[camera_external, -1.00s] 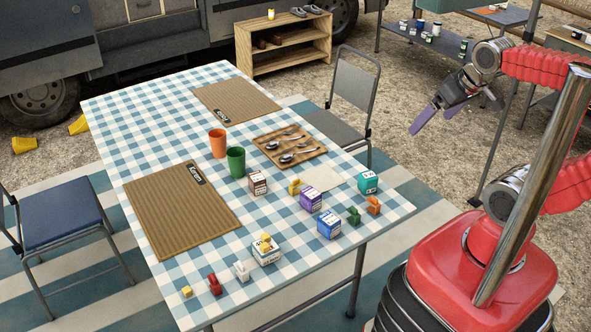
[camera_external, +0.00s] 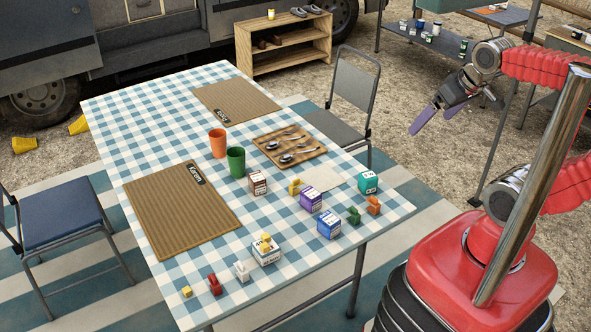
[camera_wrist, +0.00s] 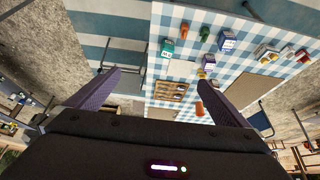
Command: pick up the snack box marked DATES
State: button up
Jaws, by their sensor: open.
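Several snack boxes stand on the checked table: a brown and white box (camera_external: 258,183), a purple box (camera_external: 311,199), a blue box (camera_external: 329,225), a teal box (camera_external: 368,182) and a white box (camera_external: 267,254) with a small yellow piece (camera_external: 265,242) on top. Their lettering is too small to read, so I cannot tell which is marked DATES. The teal box (camera_wrist: 167,48) and blue box (camera_wrist: 228,41) also show in the wrist view. My gripper (camera_external: 427,118) is open and empty, raised in the air right of the table, apart from every box. Its purple fingers (camera_wrist: 160,82) are spread in the wrist view.
Small coloured pieces stand near the boxes, including a green one (camera_external: 354,215) and an orange one (camera_external: 374,205). Orange (camera_external: 218,143) and green (camera_external: 236,161) cups, a wooden cutlery tray (camera_external: 289,147) and woven mats (camera_external: 180,208) occupy the table. A grey chair (camera_external: 349,98) stands beyond.

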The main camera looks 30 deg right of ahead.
dwell(0.4)
jog(key=c, duration=1.1)
jog(key=w+a+f+t+y, duration=0.2)
jog(key=w+a, duration=1)
jog(key=w+a+f+t+y, duration=0.2)
jog(key=w+a+f, duration=0.1)
jog(key=w+a, duration=0.9)
jog(key=a+f+t+h, duration=0.1)
jog(key=a+f+h, duration=0.1)
jog(key=f, duration=0.5)
jog(key=w+a+f+m+t+h, duration=0.1)
jog(key=a+f, duration=0.4)
jog(key=f, duration=0.2)
jog(key=a+f+t+h, duration=0.1)
jog(key=a+f+h, duration=0.1)
jog(key=f, duration=0.5)
jog(key=shift+w+a+t+h, duration=0.3)
jog(key=shift+a+t, duration=0.1)
jog(key=shift+a, duration=0.4)
